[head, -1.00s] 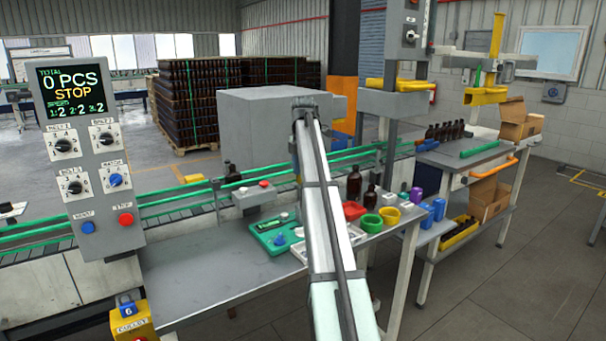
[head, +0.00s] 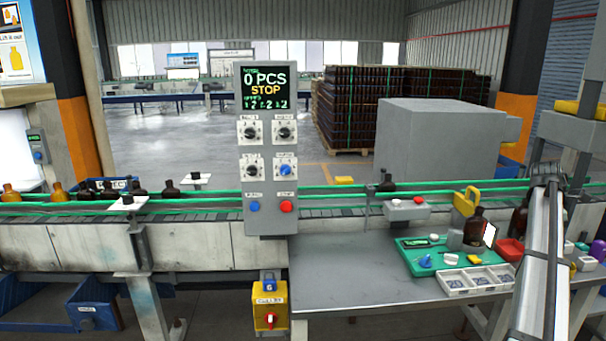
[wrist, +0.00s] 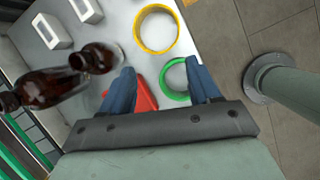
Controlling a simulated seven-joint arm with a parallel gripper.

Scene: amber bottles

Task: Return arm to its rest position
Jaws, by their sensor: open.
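My arm (head: 543,270) reaches up along the right side of the head view; its gripper end is not clearly seen there. In the wrist view my gripper (wrist: 165,80) points down over the table, with its two blue fingers apart and nothing between them but part of a red tray (wrist: 145,98) and a green ring (wrist: 173,80) below. Two amber bottles (wrist: 50,88) are left of the fingers in the wrist view, apart from them.
A yellow ring (wrist: 142,30) lies beyond the fingers. A grey post (wrist: 290,95) stands at right in the wrist view. In the head view, the control panel (head: 266,215), conveyor (head: 190,235) and green tray (head: 410,258) are left of my arm. The table's left part (head: 340,275) is bare.

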